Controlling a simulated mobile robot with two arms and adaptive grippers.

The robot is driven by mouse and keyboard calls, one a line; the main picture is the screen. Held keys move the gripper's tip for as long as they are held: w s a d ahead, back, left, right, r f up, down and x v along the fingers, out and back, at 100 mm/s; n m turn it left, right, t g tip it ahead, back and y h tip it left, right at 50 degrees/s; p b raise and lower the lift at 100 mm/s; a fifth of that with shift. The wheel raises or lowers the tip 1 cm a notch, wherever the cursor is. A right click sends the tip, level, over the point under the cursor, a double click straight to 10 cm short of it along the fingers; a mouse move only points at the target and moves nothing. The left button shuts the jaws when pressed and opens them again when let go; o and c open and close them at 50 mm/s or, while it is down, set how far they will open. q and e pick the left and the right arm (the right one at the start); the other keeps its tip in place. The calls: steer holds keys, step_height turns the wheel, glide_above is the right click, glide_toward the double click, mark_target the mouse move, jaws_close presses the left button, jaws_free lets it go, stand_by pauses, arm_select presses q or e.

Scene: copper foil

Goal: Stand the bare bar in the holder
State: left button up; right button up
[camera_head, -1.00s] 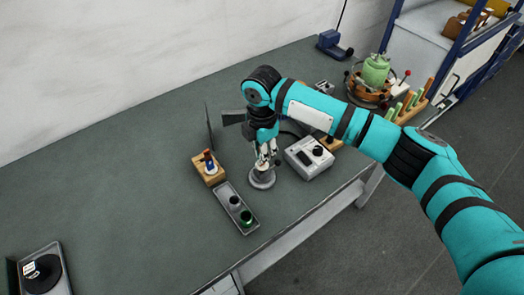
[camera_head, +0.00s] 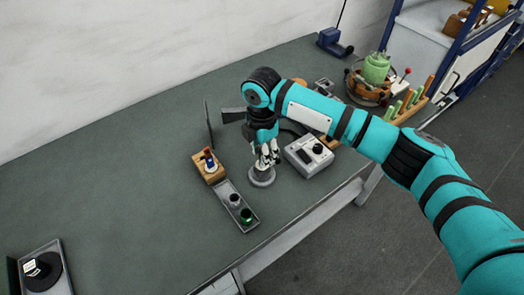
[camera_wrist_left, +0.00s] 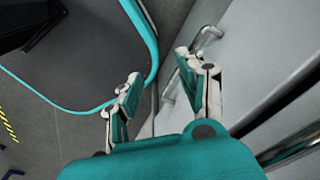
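My right gripper (camera_head: 267,156) is just above a small round grey stand (camera_head: 262,178) on the bench. Its pale fingers look spread apart. I cannot make out a bar between or below them; the fingers cover the top of the stand. I cannot tell for sure which thing is the holder. My left gripper (camera_wrist_left: 160,88) shows in the left wrist view, open and empty, away from the bench top.
A grey control box (camera_head: 309,155) stands close on the right. A rack with green handles (camera_head: 405,105) is farther right. The bench's left half is mostly clear.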

step_height(320, 180, up, 12)
steer(key=shift+r, duration=0.1)
stand_by(0.4)
steer(key=o, duration=0.3)
steer(key=shift+o, duration=0.2)
steer(key=shift+r+p, duration=0.95)
steer(key=shift+p, duration=0.35)
stand_by(0.5)
step_height(320, 180, up, 7)
steer(key=p, duration=0.8)
steer(key=shift+f, duration=0.1)
stand_by(0.4)
